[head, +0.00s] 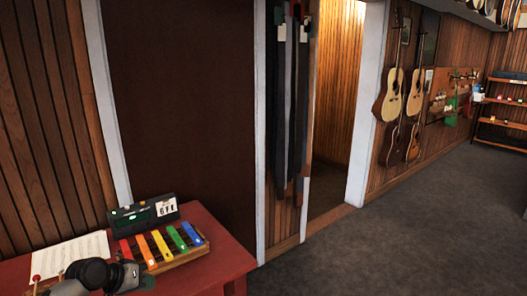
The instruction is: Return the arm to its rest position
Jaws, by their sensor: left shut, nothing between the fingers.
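My left gripper (130,273) is at the bottom left, low over the red table (225,262). It is shut and empty, just in front of the colored xylophone (162,246). I cannot tell whether it touches anything. My left arm comes in from the bottom edge and covers part of the table's front. My right gripper is not in view.
A sheet of music (75,256), a dark box with a number display (143,214) and a red-tipped stick (36,279) are on the table. Straps (290,110) hang by an open doorway (335,120). Guitars (393,95) hang on the right wall. The grey floor (430,235) is clear.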

